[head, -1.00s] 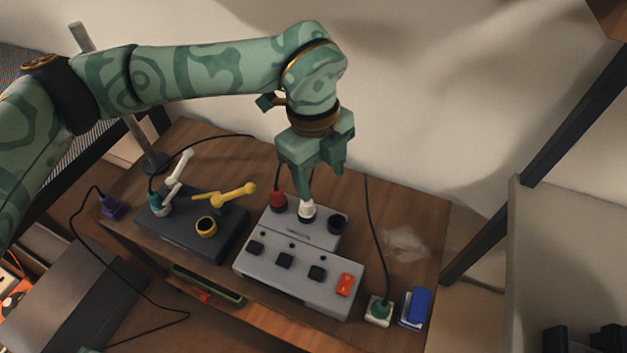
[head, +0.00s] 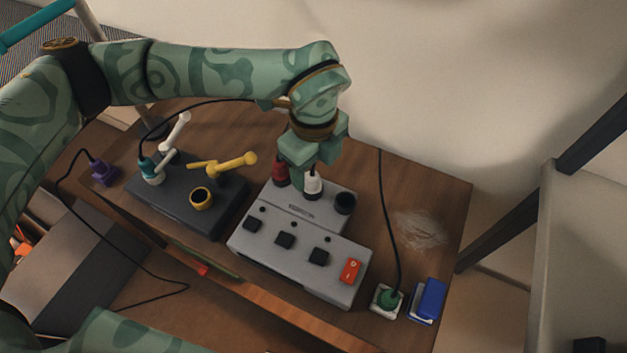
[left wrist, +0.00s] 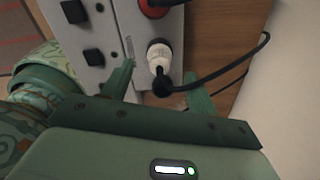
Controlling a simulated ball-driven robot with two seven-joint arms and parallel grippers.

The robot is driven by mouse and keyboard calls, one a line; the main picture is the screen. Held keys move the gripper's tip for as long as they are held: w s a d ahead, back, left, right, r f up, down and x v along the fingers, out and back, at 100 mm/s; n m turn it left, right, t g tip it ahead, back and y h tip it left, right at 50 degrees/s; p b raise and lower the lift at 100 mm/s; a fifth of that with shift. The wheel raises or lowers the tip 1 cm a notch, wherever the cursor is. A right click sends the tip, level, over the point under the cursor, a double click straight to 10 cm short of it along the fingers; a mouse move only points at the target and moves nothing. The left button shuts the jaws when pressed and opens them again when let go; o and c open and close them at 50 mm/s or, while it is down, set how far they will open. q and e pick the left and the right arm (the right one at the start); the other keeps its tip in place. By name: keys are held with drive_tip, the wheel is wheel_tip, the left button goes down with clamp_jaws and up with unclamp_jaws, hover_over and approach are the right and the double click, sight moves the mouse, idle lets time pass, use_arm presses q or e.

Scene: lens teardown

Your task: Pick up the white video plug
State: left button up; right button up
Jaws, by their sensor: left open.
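The white video plug (head: 313,186) stands upright in a socket at the back of the grey switch box (head: 297,244). In the left wrist view the white plug (left wrist: 160,55) shows with a black cable from its end. My left gripper (head: 311,168) is just above the plug in the head view and hides its top. In the left wrist view my left gripper (left wrist: 160,73) is open, with a finger on each side of the plug. I cannot tell whether the fingers touch it. My right gripper is not in view.
A red plug (head: 281,172) stands close left of the white one, and an empty black socket (head: 344,203) is on the right. A dark box with a yellow lever (head: 222,165) lies left. A green plug (head: 389,299) and blue block (head: 429,299) are front right.

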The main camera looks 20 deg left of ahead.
sight(312, 174)
use_arm(q)
drive_tip(key=f, duration=0.2)
drive_tip(key=f+b, duration=0.1)
drive_tip(key=f, duration=0.1)
drive_tip(key=shift+w+a, duration=0.15)
drive_tip(key=shift+a, duration=0.05)
drive_tip(key=shift+r, duration=0.15)
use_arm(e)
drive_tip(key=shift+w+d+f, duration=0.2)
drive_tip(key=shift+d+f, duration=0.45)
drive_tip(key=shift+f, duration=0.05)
use_arm(q)
drive_tip(key=c, duration=1.2)
